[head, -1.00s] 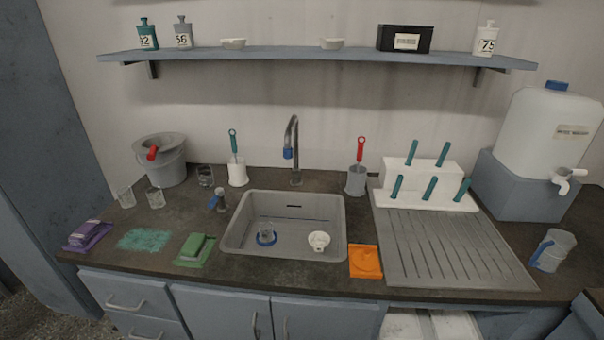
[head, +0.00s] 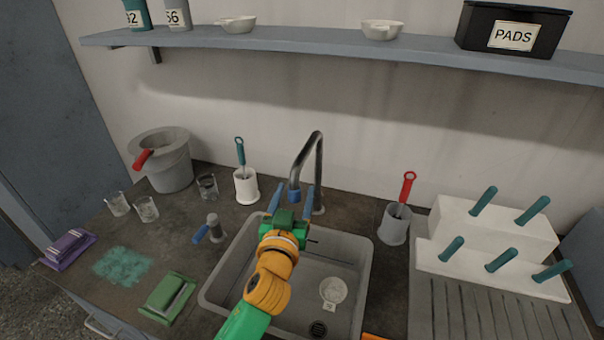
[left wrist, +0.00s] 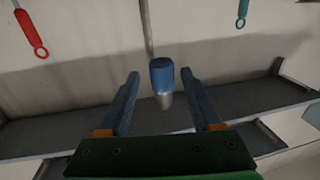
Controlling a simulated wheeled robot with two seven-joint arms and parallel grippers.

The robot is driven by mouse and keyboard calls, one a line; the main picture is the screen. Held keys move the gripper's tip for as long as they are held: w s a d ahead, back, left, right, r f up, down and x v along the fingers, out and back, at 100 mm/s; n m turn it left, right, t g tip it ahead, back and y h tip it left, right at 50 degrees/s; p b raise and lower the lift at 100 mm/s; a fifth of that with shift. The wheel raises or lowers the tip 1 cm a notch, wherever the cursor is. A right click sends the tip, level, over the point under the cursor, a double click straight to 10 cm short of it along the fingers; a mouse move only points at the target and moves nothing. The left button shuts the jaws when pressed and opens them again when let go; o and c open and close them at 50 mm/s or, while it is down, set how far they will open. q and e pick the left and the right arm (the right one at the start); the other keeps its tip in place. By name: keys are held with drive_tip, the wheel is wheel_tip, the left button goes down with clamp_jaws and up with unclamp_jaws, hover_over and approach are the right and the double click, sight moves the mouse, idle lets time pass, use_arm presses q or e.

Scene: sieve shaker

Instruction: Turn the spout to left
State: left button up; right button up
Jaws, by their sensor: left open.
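The grey metal spout (head: 304,148) arches up behind the sink (head: 366,262) and comes down with a blue tip (head: 294,195), to the left of its upright part in the head view. My left gripper (head: 291,201) is open, its two blue fingers one on each side of the blue tip. In the left wrist view, which looks upside down, the blue tip (left wrist: 162,75) shows between the open fingers (left wrist: 159,82), with visible gaps on both sides. I cannot tell whether the fingers reach fully around it in depth.
A brush in a white holder (head: 246,186) stands left of the spout, and a red-handled one in a grey holder (head: 395,225) right. A small blue-handled fixture (head: 212,231) is left of the sink. A white rack (head: 487,242) stands right. A shelf (head: 330,50) runs above.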

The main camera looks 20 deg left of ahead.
use_arm(q)
drive_tip(key=w, duration=0.4)
drive_tip(key=shift+w+a, duration=0.15)
drive_tip(key=shift+a, duration=0.25)
drive_tip(key=c, duration=0.3)
clamp_jaws()
idle(0.8)
